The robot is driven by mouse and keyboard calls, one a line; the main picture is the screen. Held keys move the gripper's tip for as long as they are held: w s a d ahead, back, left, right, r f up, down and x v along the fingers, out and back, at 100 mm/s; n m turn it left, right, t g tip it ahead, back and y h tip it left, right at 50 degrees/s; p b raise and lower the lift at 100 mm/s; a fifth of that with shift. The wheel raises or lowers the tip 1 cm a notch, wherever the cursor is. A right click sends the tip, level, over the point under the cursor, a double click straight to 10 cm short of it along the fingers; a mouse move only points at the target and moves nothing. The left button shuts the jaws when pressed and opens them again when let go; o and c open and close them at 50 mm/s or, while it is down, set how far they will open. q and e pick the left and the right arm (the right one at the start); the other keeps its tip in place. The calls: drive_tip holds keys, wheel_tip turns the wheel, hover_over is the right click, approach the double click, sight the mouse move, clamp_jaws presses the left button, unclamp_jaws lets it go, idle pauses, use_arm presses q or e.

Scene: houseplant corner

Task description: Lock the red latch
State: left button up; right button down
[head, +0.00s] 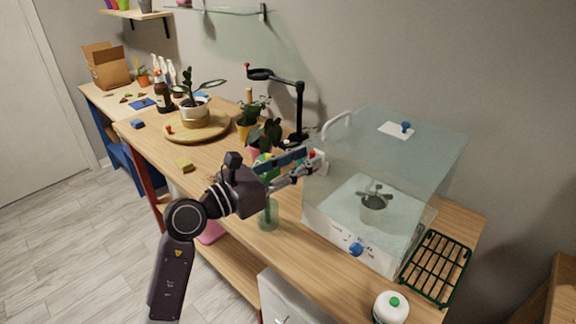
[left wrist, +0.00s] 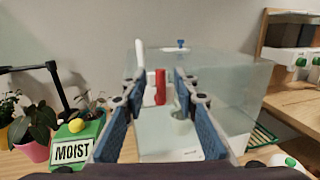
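The red latch (left wrist: 160,87) stands upright on the near side of the clear propagation box (left wrist: 225,85). In the left wrist view it appears between my open left gripper's fingers (left wrist: 156,105), nearer the left finger; I see no contact. In the head view only a bit of red shows at the fingertips of my left gripper (head: 308,161), beside the left wall of the clear box (head: 395,150). A white curved handle (left wrist: 140,62) is just left of the latch. My right gripper is not in view.
A potted plant stands in the clear box. A black lamp (head: 299,105) and potted plants stand behind my arm.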

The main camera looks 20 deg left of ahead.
use_arm(q)
drive_tip(key=v, duration=1.1)
drive_tip(key=shift+s+a, duration=0.15)
drive_tip(key=shift+s, duration=0.15)
drive_tip(key=shift+r, duration=0.1)
